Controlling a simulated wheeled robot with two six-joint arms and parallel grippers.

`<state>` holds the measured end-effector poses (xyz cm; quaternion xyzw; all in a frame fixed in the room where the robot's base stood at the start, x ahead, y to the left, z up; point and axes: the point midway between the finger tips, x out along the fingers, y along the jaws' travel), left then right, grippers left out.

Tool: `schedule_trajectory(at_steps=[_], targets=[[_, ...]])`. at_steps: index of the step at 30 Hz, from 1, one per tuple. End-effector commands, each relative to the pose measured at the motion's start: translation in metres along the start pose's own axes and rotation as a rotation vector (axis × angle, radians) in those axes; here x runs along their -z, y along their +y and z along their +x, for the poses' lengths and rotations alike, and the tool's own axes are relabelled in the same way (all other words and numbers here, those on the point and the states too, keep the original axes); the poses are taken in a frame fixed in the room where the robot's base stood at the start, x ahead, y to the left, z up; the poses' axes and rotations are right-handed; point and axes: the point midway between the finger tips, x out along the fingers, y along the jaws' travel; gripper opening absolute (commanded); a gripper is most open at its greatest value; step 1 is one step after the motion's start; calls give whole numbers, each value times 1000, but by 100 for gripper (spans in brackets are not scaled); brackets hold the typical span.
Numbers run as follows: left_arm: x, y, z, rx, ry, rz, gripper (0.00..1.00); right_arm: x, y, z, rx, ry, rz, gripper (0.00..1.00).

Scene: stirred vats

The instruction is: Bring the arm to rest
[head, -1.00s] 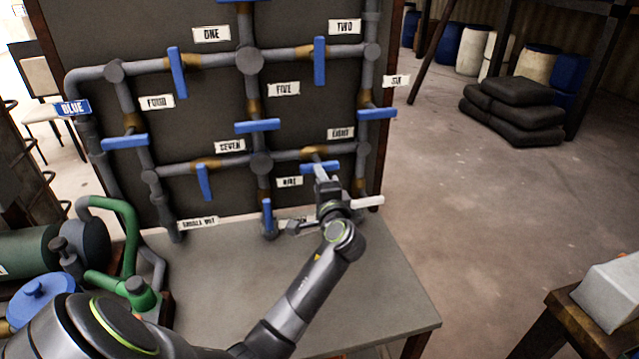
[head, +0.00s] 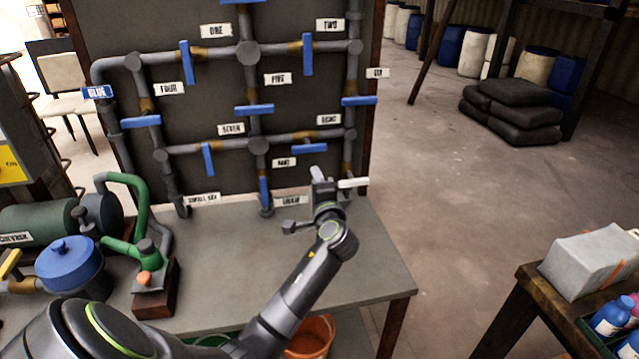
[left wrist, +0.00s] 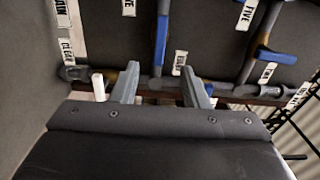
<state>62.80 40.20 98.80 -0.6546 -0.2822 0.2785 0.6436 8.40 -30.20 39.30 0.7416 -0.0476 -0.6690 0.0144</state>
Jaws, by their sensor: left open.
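My left arm reaches up from the bottom of the head view over the table. Its gripper (head: 322,180) is at the lower right of the pipe board, below the blue handle (head: 308,148) near the EIGHT label. In the left wrist view the two fingers stand apart with nothing between them (left wrist: 160,88). The fingers point toward the board, and a white peg-like bar (left wrist: 98,86) shows beside the left finger. This white bar also shows right of the gripper in the head view (head: 352,183). My right gripper is not in view.
The board carries several blue handles (head: 208,158) on grey pipes. A blue-lidded pot (head: 70,265) and a green pump (head: 146,254) are at left. The grey table (head: 235,255) is clear in the middle. A side table (head: 527,282) with a grey box (head: 590,262) stands at right.

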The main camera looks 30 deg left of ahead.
Motion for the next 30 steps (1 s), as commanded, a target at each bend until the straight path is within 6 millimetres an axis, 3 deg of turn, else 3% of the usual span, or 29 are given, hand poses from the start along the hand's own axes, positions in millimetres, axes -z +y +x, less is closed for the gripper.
schedule_trajectory(at_steps=[8, 11, 14, 17, 21, 25, 30], targets=[[-1, 1, -1, -4, -1, -3, 41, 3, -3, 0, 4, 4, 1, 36], [-11, 15, -7, -43, -7, -34, 41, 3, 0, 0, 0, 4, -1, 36], [-34, 46, -25, -141, -22, -114, 41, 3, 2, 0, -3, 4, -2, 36], [-68, 87, -56, -290, -54, -232, 41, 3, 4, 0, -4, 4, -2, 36], [-115, 139, -114, -522, -121, -405, 41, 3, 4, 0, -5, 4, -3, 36], [-152, 170, -175, -726, -195, -539, 41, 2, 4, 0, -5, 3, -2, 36], [-183, 187, -239, -922, -278, -651, 41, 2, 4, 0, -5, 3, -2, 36]])
